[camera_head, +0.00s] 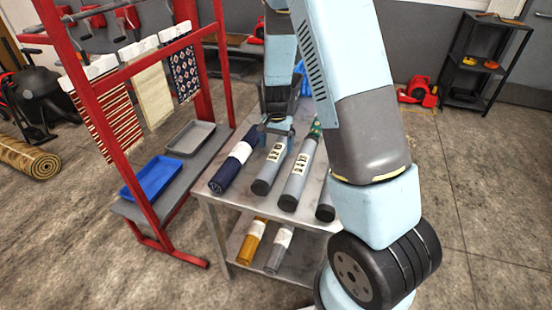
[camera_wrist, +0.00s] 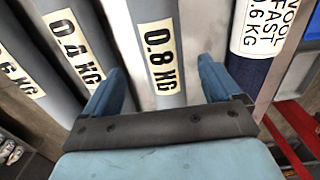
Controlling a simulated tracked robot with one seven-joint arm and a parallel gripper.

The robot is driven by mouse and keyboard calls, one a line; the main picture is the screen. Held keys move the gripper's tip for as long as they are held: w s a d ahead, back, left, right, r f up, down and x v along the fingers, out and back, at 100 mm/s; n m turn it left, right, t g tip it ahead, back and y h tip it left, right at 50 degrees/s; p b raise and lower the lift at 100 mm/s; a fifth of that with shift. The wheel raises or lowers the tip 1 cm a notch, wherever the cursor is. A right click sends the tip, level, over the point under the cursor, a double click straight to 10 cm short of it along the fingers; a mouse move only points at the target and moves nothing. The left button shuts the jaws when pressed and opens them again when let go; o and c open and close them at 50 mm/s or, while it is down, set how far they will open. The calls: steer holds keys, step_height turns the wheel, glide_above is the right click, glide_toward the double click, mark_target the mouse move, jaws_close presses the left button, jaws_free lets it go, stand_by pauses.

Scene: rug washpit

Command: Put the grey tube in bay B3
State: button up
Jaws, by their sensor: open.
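Several grey tubes with dark end caps lie side by side on the table (camera_head: 208,200). The one nearest the navy roll (camera_head: 232,168) is a grey tube (camera_head: 266,172) labelled 0.8 KG in the wrist view (camera_wrist: 160,60). Beside it lie a grey tube (camera_head: 296,178) labelled 0.4 KG (camera_wrist: 75,40) and another, partly hidden by my arm (camera_head: 325,208). My gripper (camera_head: 278,128) is open over the far part of the 0.8 KG tube. In the wrist view its fingers (camera_wrist: 163,88) stand either side of that tube; contact is unclear. No B3 mark is readable.
A mustard tube (camera_head: 251,241) and a grey tube (camera_head: 279,249) lie on the table's lower shelf. A red rack (camera_head: 113,130) with hanging rugs, a blue tray (camera_head: 152,177) and a grey tray (camera_head: 190,138) stands left. A black shelf (camera_head: 484,60) is far right. Right floor is mostly clear.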

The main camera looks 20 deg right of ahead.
mark_target(275, 151)
steer(key=shift+w+f, duration=0.2)
steer(key=shift+f, duration=3.05)
steer(key=shift+c, duration=0.2)
steer(key=c, duration=1.6)
steer(key=shift+a, duration=0.1)
jaws_close()
steer(key=shift+r, duration=0.15)
